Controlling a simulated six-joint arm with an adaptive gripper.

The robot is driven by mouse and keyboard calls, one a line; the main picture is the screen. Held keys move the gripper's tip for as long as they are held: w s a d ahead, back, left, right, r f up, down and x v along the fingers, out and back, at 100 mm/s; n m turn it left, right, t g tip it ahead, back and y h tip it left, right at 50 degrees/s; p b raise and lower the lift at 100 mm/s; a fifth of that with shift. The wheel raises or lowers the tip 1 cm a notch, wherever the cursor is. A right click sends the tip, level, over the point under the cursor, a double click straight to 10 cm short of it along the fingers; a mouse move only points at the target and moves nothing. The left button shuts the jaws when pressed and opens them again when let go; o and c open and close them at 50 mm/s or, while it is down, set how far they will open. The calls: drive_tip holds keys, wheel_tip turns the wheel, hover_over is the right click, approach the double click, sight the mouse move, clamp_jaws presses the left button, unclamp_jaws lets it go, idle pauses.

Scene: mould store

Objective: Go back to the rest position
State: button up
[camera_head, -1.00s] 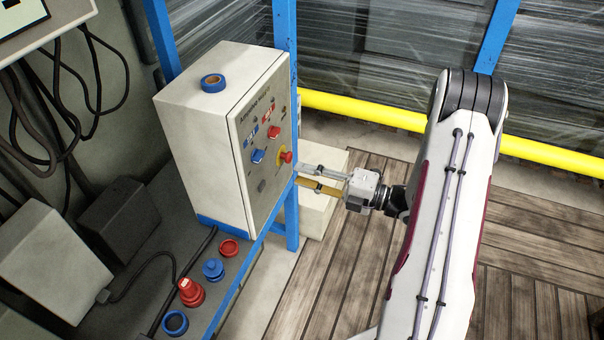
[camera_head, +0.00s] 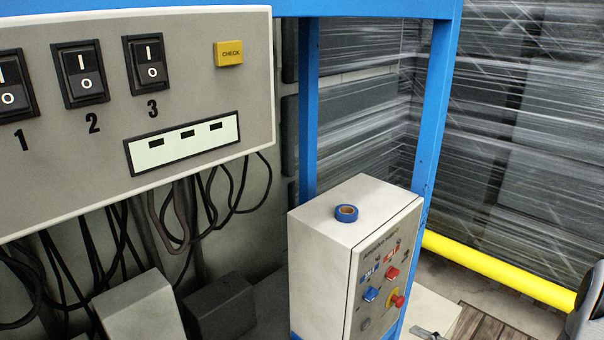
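Only a small grey part of my gripper (camera_head: 427,333) shows, at the bottom edge just right of the white control box (camera_head: 322,240). The rest of the gripper is cut off below the picture, so its opening and anything in it are hidden. It appears apart from the box's front. Part of my arm (camera_head: 592,308) shows at the bottom right corner.
The control box carries blue and red switches, a red knob (camera_head: 397,300) facing my gripper, and blue tape (camera_head: 346,213) on top. A blue post (camera_head: 432,110) and yellow rail (camera_head: 500,272) stand behind. A switch panel (camera_head: 200,90) fills the upper left.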

drive_tip(key=s+d+f+m+g+h, duration=0.3)
drive_tip(key=d+f+m+h, duration=0.55)
drive_tip(key=d, duration=0.25)
drive_tip(key=s+d+r+m+g+h, duration=0.4)
drive_tip(key=s+r+m+g, duration=0.1)
drive_tip(key=s+r+m, duration=0.3)
drive_tip(key=s+a+r+m+y, duration=0.1)
drive_tip(key=s+a+r+m, duration=0.1)
drive_tip(key=s+a+r, duration=0.3)
drive_tip(key=s+a+r+m+t+y, duration=0.1)
drive_tip(key=s+a+r+m, duration=0.1)
drive_tip(key=s+a+r, duration=0.4)
drive_tip(key=s+a+r+m+y, duration=0.1)
drive_tip(key=s+a+r, duration=0.5)
drive_tip(key=a+r, duration=0.8)
drive_tip(key=shift+a+m+t, duration=0.4)
drive_tip(key=shift+a+m, duration=0.4)
drive_tip(key=shift+m, duration=0.05)
